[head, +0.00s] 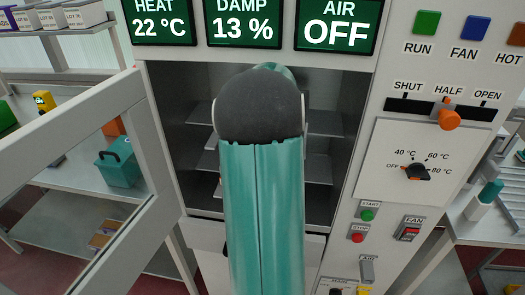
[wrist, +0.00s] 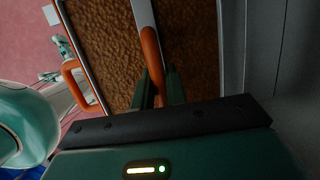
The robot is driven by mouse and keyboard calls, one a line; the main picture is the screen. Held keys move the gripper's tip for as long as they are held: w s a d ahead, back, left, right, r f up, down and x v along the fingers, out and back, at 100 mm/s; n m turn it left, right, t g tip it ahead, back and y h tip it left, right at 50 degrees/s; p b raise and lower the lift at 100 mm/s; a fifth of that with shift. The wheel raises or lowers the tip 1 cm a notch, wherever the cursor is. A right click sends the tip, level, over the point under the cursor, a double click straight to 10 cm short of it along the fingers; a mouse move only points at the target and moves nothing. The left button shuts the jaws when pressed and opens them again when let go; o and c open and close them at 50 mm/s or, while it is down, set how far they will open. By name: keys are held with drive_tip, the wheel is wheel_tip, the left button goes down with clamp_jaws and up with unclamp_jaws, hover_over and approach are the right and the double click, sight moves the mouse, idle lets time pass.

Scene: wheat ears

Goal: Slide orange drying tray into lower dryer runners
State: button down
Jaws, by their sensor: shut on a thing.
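In the wrist view, my gripper (wrist: 160,88) is shut on an orange handle (wrist: 151,48) of the drying tray (wrist: 75,30). The tray has a pale rim and a brown, grainy filling. A second orange handle (wrist: 72,90) shows at its left side. In the head view, the dryer (head: 170,110) stands open, with grey runners or shelves (head: 318,168) at several heights inside its dark chamber. My teal arm covers the middle of the opening, so my gripper and the tray are hidden there. I cannot tell whether the tray touches the runners.
The dryer's open door (head: 75,125) stands at the left. A control panel (head: 420,150) with an orange damper knob (head: 449,118) is at the right. A teal container (head: 119,165) sits on the shelf at left. A grey wall (wrist: 280,60) runs close beside the tray in the wrist view.

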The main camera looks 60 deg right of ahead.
drive_tip(key=shift+w+d, duration=0.25)
drive_tip(key=shift+d, duration=0.25)
drive_tip(key=shift+w+d, duration=0.1)
drive_tip(key=shift+d, duration=0.2)
drive_tip(key=shift+w+d, duration=0.1)
drive_tip(key=shift+d, duration=0.15)
drive_tip(key=c, duration=1.3)
unclamp_jaws()
drive_tip(key=shift+c, duration=0.2)
drive_tip(key=shift+r, duration=0.1)
